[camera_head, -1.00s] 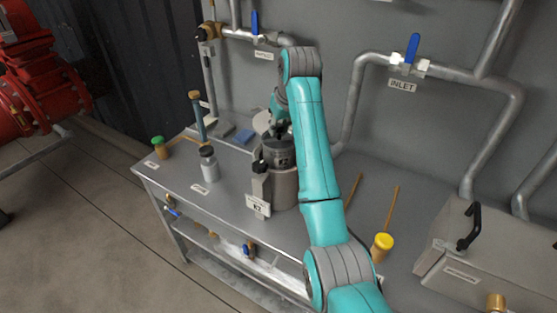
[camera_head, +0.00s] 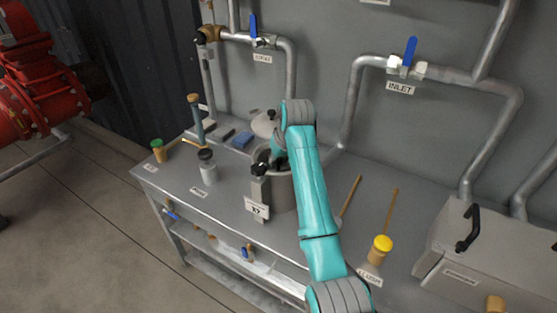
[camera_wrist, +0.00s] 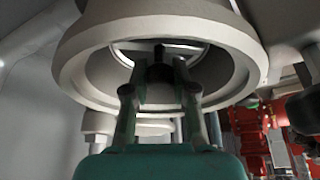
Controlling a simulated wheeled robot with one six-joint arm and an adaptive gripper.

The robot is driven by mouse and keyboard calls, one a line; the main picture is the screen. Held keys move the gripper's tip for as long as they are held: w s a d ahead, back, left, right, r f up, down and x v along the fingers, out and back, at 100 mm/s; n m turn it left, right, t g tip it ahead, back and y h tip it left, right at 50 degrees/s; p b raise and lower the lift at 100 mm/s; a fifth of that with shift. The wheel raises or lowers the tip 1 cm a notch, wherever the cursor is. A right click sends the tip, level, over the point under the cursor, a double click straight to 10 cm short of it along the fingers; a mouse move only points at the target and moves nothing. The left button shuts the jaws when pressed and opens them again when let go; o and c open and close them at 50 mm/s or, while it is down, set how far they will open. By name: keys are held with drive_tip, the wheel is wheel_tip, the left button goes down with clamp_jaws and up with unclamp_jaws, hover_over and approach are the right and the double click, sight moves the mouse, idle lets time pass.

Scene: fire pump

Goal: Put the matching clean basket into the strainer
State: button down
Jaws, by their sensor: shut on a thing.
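The strainer (camera_head: 281,195) is a grey open-topped pot on the bench with a label plate on its front. My gripper reaches down into its mouth, and my arm hides most of the opening in the head view. In the wrist view, my gripper (camera_wrist: 160,76) is shut on the bar of a basket (camera_wrist: 188,50) inside the strainer's pale round rim (camera_wrist: 85,72). The basket's body is hidden, so its depth and seating cannot be told. The strainer's lid (camera_head: 263,124) lies on the bench behind the pot.
A green-capped item (camera_head: 158,150), a dark-capped pale container (camera_head: 208,168) and a blue block (camera_head: 243,139) are on the left. A yellow-capped item (camera_head: 381,248) stands at the right. A grey box (camera_head: 480,250) with a black handle is further right. Pipes run along the wall.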

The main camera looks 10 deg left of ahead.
drive_tip(key=shift+f, duration=0.1)
drive_tip(key=c, duration=0.9)
unclamp_jaws()
drive_tip(key=shift+c, duration=0.2)
drive_tip(key=v, duration=1.2)
drive_tip(key=shift+s, duration=0.1)
